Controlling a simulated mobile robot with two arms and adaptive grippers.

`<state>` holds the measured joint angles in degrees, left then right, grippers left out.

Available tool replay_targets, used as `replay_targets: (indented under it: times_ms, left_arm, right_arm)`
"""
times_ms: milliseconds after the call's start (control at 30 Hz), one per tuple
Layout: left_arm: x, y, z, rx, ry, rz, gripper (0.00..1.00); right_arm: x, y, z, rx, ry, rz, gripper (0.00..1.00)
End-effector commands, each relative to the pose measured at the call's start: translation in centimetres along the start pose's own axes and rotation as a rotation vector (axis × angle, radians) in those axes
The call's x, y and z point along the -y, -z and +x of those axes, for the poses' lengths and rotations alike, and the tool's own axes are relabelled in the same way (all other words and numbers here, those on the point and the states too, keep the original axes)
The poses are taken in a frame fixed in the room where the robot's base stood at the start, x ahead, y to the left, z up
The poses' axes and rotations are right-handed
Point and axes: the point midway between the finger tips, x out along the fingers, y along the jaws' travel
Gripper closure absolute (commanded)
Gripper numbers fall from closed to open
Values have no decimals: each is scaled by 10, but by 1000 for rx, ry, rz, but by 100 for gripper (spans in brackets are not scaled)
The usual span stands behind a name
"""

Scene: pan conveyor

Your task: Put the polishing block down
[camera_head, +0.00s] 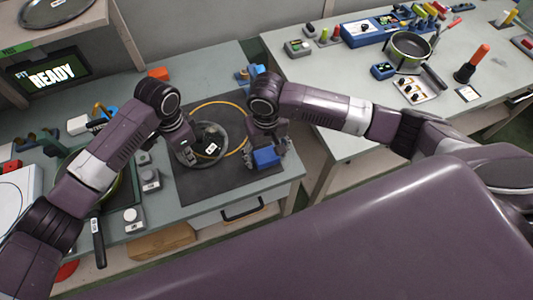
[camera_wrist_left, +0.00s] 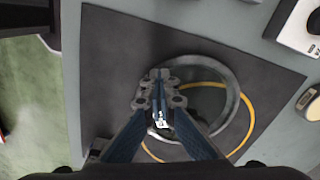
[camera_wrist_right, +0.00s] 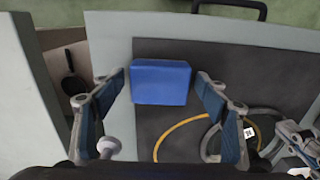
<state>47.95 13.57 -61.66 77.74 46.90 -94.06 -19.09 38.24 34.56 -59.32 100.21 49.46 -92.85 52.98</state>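The polishing block, a plain blue box (camera_wrist_right: 160,82), is at the edge of the dark mat (camera_head: 222,190); it also shows in the head view (camera_head: 266,158). My right gripper (camera_wrist_right: 157,78) is open above it, one finger on each side with visible gaps. The block appears to rest on the mat. My left gripper (camera_wrist_left: 159,78) has its fingertips close together at the rim of a grey-rimmed round lid (camera_wrist_left: 237,95) with a dark middle and a small white tag. It appears shut on that rim; the exact contact is partly hidden by the fingers.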

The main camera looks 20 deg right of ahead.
Motion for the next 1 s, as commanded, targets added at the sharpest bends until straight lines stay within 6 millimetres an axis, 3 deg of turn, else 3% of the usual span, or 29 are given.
replay_targets:
  times_ms: [267, 733, 1000]
  left_arm:
    - [0, 0, 1, 1, 0, 0, 100]
    - [0, 0, 1, 1, -1, 0, 100]
    - [0, 0, 1, 1, 0, 0, 100]
  right_arm:
    - [0, 0, -6, -1, 0, 0, 32]
    - [0, 1, -97, -5, 1, 0, 32]
    - [0, 0, -122, 0, 0, 0, 32]
